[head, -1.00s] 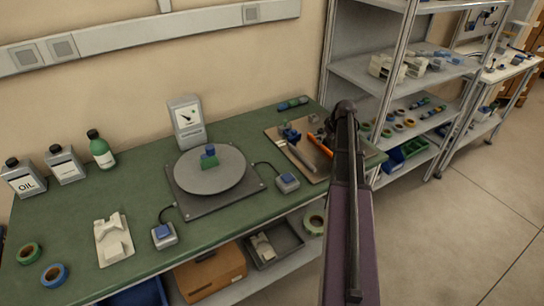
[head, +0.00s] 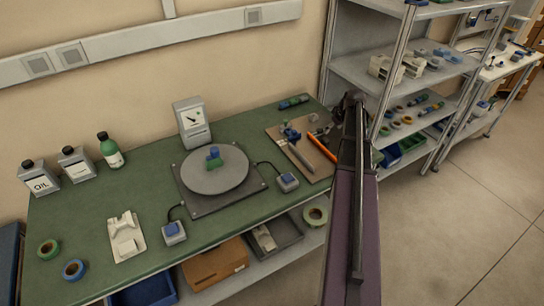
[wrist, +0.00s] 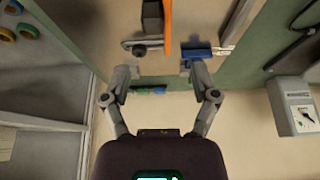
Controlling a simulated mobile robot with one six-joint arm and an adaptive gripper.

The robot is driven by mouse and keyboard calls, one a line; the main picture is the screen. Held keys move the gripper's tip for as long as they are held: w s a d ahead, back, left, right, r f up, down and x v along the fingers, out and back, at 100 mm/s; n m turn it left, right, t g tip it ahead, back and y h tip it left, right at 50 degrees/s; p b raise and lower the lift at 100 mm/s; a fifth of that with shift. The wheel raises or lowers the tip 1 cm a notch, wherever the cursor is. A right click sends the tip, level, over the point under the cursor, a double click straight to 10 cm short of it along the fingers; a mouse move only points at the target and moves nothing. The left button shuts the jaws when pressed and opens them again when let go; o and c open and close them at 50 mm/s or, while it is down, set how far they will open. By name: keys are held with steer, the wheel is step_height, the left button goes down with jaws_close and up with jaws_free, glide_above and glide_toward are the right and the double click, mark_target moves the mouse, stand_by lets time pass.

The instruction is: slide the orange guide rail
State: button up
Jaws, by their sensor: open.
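The orange guide rail (head: 322,148) is a thin strip on the brown board at the right end of the green bench. In the wrist view the rail (wrist: 168,28) runs up from between the fingers to the top edge. My gripper (wrist: 160,72) is open and empty, its fingers spread on either side of the rail's line, just short of its near end. I cannot tell its height above the board. In the head view my arm hides the fingers.
A blue block (wrist: 198,53) and a grey lever part (wrist: 142,48) flank the rail. A turntable (head: 215,178) stands left of the board (head: 275,130). A gauge box (head: 191,121) stands behind it. Metal shelving (head: 385,75) rises to the right.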

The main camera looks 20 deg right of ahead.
steer(key=s+a+f+g+b, duration=0.1)
steer(key=s+a, duration=0.1)
steer(key=a, duration=1.2)
steer(key=s+a+f+g, duration=0.1)
steer(key=s+a+g, duration=0.1)
steer(key=a, duration=1.2)
steer(key=shift+a+m+b, duration=0.25)
steer(key=shift+m+b, duration=0.05)
steer(key=shift+b, duration=0.05)
steer(key=shift+f+y, duration=0.1)
steer(key=shift+y, duration=0.2)
steer(key=w+d+r+t+p, duration=0.1)
steer(key=d+r+p, duration=0.1)
steer(key=d, duration=1.2)
steer(key=w+d+r+t+p, duration=0.1)
steer(key=d+r+t+p, duration=0.1)
steer(key=d, duration=1.3)
steer(key=shift+w+d+r, duration=0.3)
steer(key=shift+w+r, duration=0.05)
steer(key=shift+r, duration=0.35)
steer(key=shift+f, duration=0.2)
